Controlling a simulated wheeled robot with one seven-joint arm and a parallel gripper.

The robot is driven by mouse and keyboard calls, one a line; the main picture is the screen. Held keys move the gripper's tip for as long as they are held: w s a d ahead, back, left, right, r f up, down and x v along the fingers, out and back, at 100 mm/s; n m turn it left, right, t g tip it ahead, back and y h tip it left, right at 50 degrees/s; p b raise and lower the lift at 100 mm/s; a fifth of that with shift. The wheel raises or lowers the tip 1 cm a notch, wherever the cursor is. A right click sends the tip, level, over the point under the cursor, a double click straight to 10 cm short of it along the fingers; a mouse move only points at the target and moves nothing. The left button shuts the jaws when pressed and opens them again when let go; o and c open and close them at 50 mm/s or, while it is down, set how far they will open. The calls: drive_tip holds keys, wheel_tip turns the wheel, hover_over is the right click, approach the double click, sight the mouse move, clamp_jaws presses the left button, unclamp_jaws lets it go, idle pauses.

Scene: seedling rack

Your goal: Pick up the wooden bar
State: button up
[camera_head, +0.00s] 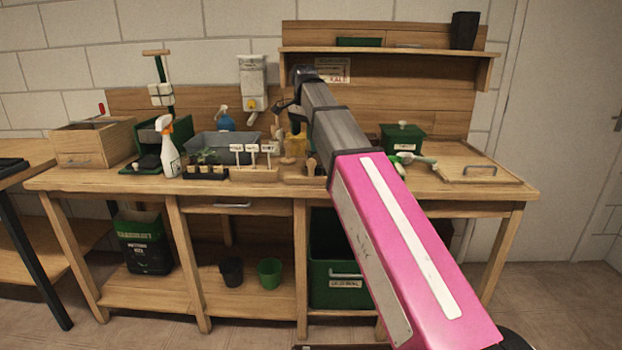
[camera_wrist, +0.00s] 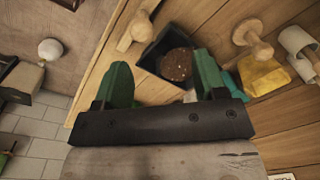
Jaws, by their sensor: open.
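A short wooden bar (camera_head: 156,52) lies crosswise on top of a green upright stand at the back left of the bench in the head view. No bar is clearly recognisable in the wrist view. My gripper (camera_head: 285,104) is over the back middle of the bench, well to the right of that bar and partly hidden by my arm. In the wrist view my gripper (camera_wrist: 162,66) shows two green fingers spread apart with nothing held between them. A dark square pot with brown soil (camera_wrist: 176,64) shows beyond the fingers.
A white spray bottle (camera_head: 168,150), a wooden crate (camera_head: 92,142) and a grey tub (camera_head: 224,144) stand on the bench. A wooden label holder (camera_head: 253,175) is near the front. A green box (camera_head: 402,137) is at right. A turned wooden tool (camera_wrist: 136,30) shows in the wrist view.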

sight(311, 159)
drive_tip(key=shift+s+d+m, duration=0.1)
drive_tip(key=shift+d+m, duration=0.2)
drive_tip(key=shift+d, duration=0.45)
drive_tip(key=shift+d+f+g, duration=0.1)
drive_tip(key=shift+d+g, duration=0.1)
drive_tip(key=shift+g, duration=0.1)
wheel_tip(311, 159, down, 5)
drive_tip(key=shift+s+d+f, duration=0.1)
drive_tip(key=shift+f, duration=0.1)
drive_tip(key=shift+s+d+f, duration=0.1)
drive_tip(key=shift+s+f, duration=0.05)
drive_tip(key=shift+f, duration=1.15)
drive_tip(key=shift+s+d+f, duration=0.1)
drive_tip(key=shift+f, duration=1.15)
clamp_jaws()
